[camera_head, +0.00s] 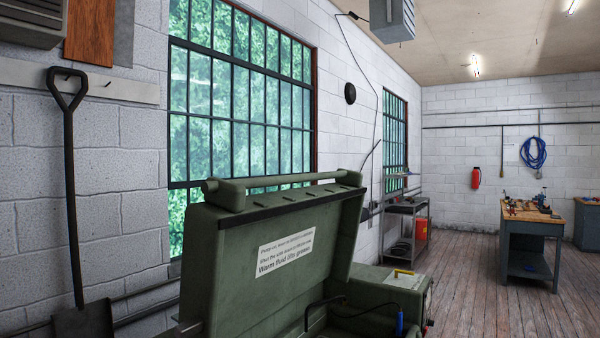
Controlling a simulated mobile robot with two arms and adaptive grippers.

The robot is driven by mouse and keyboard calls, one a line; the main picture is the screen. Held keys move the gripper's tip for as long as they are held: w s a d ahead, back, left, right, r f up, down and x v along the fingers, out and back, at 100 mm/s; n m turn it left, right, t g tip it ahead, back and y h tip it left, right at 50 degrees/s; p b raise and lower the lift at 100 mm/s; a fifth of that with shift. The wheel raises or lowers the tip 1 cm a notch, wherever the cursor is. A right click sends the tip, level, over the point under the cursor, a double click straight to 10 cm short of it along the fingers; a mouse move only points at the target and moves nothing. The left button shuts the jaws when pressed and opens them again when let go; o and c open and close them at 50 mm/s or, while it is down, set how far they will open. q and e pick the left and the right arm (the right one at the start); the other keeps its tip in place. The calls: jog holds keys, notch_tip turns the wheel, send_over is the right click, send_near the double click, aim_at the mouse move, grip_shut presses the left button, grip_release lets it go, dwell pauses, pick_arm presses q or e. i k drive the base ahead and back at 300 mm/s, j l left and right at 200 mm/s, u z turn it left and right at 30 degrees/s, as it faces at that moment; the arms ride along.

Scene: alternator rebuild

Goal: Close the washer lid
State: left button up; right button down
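The green washer lid (285,240) stands raised and tilted back in the lower middle of the head view. Its inner face carries a white label with printed text. A green bar (290,179) runs along its top edge. The washer body (375,290) shows below and to the right of the lid, with a dark hose and a blue-handled tool (399,322) at its opening. Most of the washer's basin is cut off by the bottom edge. Neither of my grippers is in view.
A barred window (240,100) and block wall stand behind the washer. A shovel (70,190) hangs at left. A metal cart (405,220) stands beyond the washer. A workbench (530,240) stands farther right. The wooden floor (480,300) between washer and bench is clear.

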aim_at(245, 258)
jog(key=i+l+u, duration=0.15)
jog(key=u, duration=0.15)
jog(key=l+u, duration=0.3)
jog(key=i+l+u, duration=0.25)
jog(key=l, duration=0.15)
jog(key=k, duration=0.1)
